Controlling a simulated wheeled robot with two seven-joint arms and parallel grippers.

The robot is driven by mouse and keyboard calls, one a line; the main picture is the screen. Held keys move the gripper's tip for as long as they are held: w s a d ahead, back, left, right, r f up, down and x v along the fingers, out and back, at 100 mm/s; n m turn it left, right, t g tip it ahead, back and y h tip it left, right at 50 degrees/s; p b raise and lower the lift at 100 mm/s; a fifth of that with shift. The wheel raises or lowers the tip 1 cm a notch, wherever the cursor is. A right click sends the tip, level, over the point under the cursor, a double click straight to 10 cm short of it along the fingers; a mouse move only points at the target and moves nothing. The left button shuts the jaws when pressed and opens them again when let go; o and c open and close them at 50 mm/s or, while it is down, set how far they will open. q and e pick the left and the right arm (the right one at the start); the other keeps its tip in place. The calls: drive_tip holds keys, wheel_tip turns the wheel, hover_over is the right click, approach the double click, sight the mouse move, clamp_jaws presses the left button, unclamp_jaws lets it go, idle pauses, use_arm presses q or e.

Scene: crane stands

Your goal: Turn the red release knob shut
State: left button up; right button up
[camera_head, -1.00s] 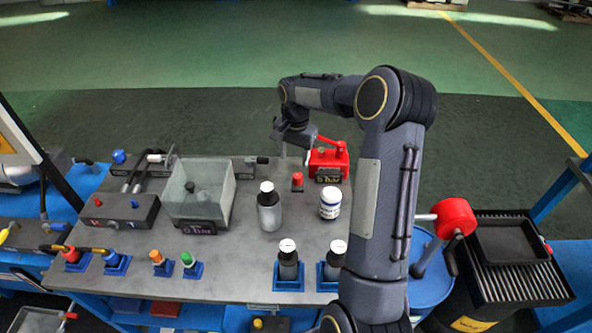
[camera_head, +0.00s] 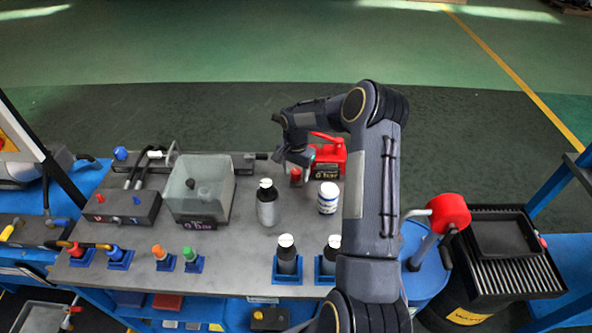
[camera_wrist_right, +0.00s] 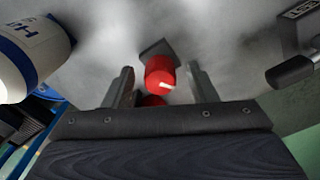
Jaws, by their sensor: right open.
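The red release knob (camera_head: 296,174) is a small red cylinder on the grey tabletop, just left of the red hand pump (camera_head: 329,162). In the right wrist view the knob (camera_wrist_right: 159,78) carries a white mark and stands on a dark square base. My right gripper (camera_head: 300,158) is over the knob in the head view and partly covers it. In the wrist view its two fingers stand apart, one on each side of the knob, with visible gaps; contact does not show. A second red part (camera_wrist_right: 153,100) shows behind the palm edge. My left gripper is out of view.
A white jar (camera_head: 328,198) and a dark bottle (camera_head: 266,206) stand close in front of the knob. A clear box (camera_head: 205,185) is further left. Two capped bottles stand in blue holders at the front edge. A red-ended lever (camera_head: 449,214) is at the right.

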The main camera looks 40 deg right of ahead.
drive_tip(key=c, duration=1)
